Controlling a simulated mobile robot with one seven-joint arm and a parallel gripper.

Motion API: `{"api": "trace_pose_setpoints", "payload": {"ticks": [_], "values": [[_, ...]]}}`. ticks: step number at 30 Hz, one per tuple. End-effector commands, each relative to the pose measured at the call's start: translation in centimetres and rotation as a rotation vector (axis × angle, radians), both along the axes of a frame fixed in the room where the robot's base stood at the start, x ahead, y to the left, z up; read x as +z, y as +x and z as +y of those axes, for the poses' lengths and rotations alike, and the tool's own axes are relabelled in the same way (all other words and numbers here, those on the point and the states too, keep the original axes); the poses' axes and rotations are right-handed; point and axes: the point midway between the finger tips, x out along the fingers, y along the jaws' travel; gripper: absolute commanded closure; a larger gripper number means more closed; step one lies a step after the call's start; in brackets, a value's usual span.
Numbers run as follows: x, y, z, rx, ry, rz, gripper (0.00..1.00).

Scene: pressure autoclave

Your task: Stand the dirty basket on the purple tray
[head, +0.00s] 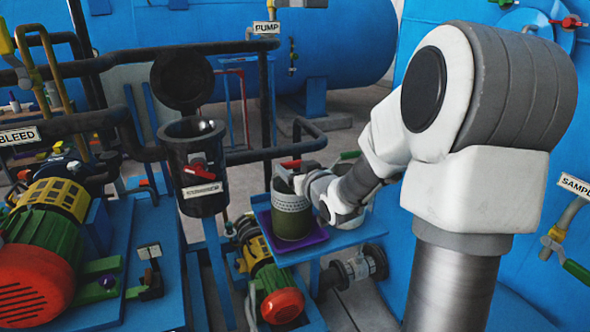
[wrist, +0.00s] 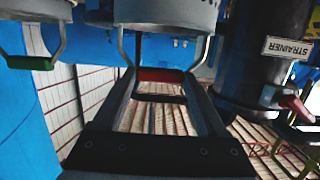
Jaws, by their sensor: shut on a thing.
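The dirty basket (head: 292,222) is a grey perforated cylinder with a brown-green lower part and a red handle (head: 290,164). It is upright over the purple tray (head: 314,244), within its edges. I cannot tell whether its bottom touches the tray. My gripper (head: 289,180) is at the top of the basket, shut on the red handle. In the wrist view the red handle (wrist: 160,75) lies across between the fingers of my gripper (wrist: 160,88), and the basket's perforated wall (wrist: 165,12) shows at the top.
A second basket with a green handle (wrist: 30,63) stands beside it, partly behind my arm in the head view. The strainer pot (head: 203,165), lid open (head: 182,80), stands to the left. Dark pipes (head: 270,152) run behind the tray. A pump motor (head: 276,290) is below.

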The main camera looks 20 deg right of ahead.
Motion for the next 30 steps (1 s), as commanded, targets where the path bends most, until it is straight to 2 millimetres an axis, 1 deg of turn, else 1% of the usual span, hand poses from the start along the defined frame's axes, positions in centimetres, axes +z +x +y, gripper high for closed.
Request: {"api": "trace_pose_setpoints", "payload": {"ticks": [2,5,6,10,16,19,20,23,30], "values": [[0.2,0.0,0.0,0.0,-0.001,-0.004,1.0],[-0.2,0.0,0.0,0.0,-0.001,-0.004,1.0],[-0.4,0.0,0.0,0.0,0.0,0.0,0.24],[-0.3,0.0,0.0,0.0,0.0,0.001,0.0],[-0.2,0.0,0.0,0.0,0.0,0.0,0.0],[0.3,0.0,0.0,0.0,0.0,0.0,0.0],[0.3,-0.3,0.0,-0.001,-0.001,0.0,0.0],[0.6,-1.8,-0.1,-0.002,-0.002,0.0,0.0],[1.7,-6.7,-0.1,-0.003,-0.004,0.0,0.0]]}}
